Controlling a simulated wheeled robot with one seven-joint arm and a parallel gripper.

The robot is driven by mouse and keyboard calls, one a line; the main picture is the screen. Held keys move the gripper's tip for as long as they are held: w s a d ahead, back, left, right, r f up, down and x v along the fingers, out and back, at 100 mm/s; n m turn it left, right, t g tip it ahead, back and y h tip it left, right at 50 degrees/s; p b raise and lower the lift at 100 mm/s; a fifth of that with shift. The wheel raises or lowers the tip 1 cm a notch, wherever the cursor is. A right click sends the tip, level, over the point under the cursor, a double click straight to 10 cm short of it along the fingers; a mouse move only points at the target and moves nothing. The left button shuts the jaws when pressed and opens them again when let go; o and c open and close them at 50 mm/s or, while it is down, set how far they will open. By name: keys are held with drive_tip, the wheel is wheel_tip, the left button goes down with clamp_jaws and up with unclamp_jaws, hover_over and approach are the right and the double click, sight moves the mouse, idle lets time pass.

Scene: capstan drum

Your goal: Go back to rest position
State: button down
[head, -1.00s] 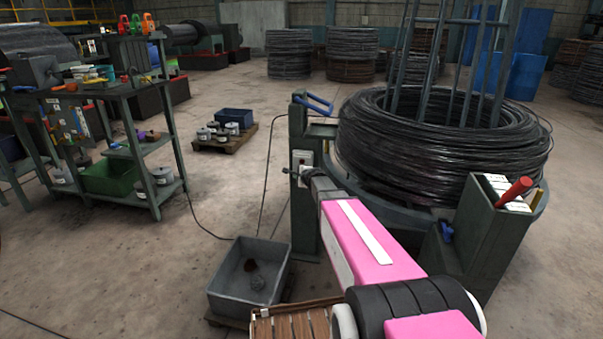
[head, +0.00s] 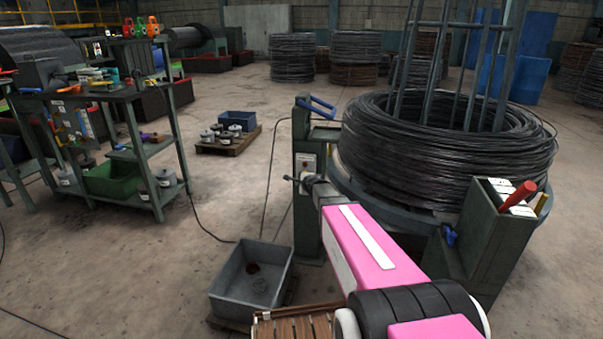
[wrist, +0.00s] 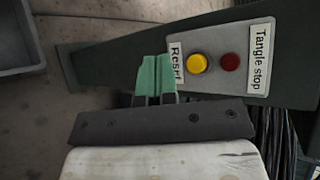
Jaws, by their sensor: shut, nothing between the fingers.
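My gripper (wrist: 157,72) shows green fingertips pressed together with nothing between them. In the wrist view the fingertips overlap the left edge of the grey control plate (wrist: 208,84), beside the "Reset" label. Whether they touch the plate cannot be told. The yellow button (wrist: 197,64) and red button (wrist: 230,62), labelled "Tangle stop", are both uncovered. In the head view my gripper (head: 291,179) is small and dark at the end of my pink arm, by the green post (head: 308,130) that carries the plate.
The large wire coil (head: 445,160) on its stand is right of the post. A grey bin (head: 250,303) stands on the floor below left of my arm. A green workbench (head: 100,95) is at the left.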

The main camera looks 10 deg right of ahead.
drive_tip(key=s+f+n+g+h, duration=0.2)
drive_tip(key=s+n+g, duration=0.4)
drive_tip(key=s, duration=1.1)
drive_tip(key=s+f+n+g+h, duration=0.2)
drive_tip(key=s+n+g, duration=0.4)
drive_tip(key=s+n, duration=0.6)
drive_tip(key=s+d+f, duration=0.1)
drive_tip(key=s, duration=0.5)
drive_tip(key=shift+s+f, duration=0.15)
drive_tip(key=shift+f, duration=0.05)
